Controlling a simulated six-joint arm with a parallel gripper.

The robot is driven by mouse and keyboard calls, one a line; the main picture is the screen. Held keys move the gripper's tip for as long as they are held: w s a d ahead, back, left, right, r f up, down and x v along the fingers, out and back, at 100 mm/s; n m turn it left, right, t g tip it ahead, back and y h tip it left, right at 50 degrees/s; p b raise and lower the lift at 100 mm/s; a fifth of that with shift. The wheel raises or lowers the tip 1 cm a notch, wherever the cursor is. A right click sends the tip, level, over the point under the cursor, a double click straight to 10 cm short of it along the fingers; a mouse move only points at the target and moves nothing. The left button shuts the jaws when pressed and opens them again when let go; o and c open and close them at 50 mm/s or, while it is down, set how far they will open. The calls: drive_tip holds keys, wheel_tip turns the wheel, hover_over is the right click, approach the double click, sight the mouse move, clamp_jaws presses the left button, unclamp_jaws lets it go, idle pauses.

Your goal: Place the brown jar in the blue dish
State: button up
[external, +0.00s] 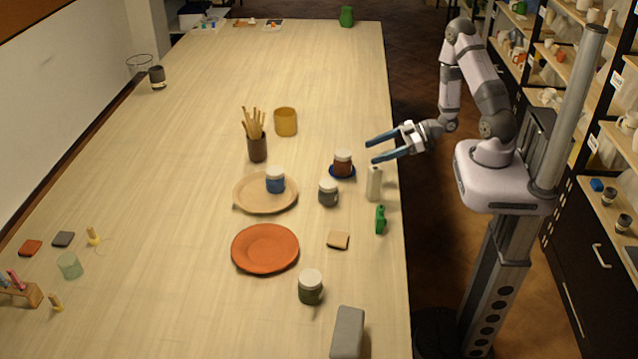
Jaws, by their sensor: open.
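The brown jar (343,165) has a pale lid and stands upright in the small blue dish (333,174). The dish lies on the table right of the middle, and the jar hides most of its inside. My gripper (369,151) is open and empty. Its two blue fingers point left, just to the right of the jar and above the table's right side. They look apart from the jar, though the exact height gap cannot be told from this view.
A grey jar (328,193), a cream bottle (374,184) and a green bottle (380,219) stand close to the dish. A blue jar (275,182) sits on a tan plate (248,205). An orange plate (265,248) lies nearer. The table's far part is mostly clear.

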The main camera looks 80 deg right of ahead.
drive_tip(key=f+g, duration=0.1)
drive_tip(key=g+h, duration=0.1)
drive_tip(key=w+f+g, duration=0.1)
drive_tip(key=shift+w+d+f+n, duration=0.1)
drive_tip(key=shift+d+f+n, duration=0.2)
drive_tip(key=shift+d, duration=0.1)
drive_tip(key=shift+w+d+f+g+h, duration=0.1)
drive_tip(key=shift+d+f+g+h, duration=0.1)
drive_tip(key=shift+g+h, duration=0.45)
drive_tip(key=shift+d+g+h, duration=0.1)
drive_tip(key=shift+g+h, duration=0.15)
drive_tip(key=shift+g, duration=0.3)
drive_tip(key=shift+s+a+r+g+h, duration=0.2)
drive_tip(key=shift+s+r+g+h, duration=0.15)
drive_tip(key=shift+g, duration=0.25)
drive_tip(key=s+a+r+g, duration=0.1)
drive_tip(key=s+a+m+g, duration=0.1)
drive_tip(key=a, duration=0.1)
drive_tip(key=s+a+r+m+g+h, duration=0.1)
drive_tip(key=shift+s+a+r, duration=0.1)
drive_tip(key=shift+a+r, duration=0.25)
drive_tip(key=shift+a, duration=0.05)
drive_tip(key=s+a+r+m+g+y, duration=0.1)
drive_tip(key=s+a+r+g+y, duration=0.1)
drive_tip(key=s+a, duration=0.6)
wheel_tip(320, 180, up, 2)
drive_tip(key=a+g, duration=0.1)
drive_tip(key=a, duration=0.2)
drive_tip(key=shift+s+g, duration=0.15)
drive_tip(key=shift+g, duration=0.25)
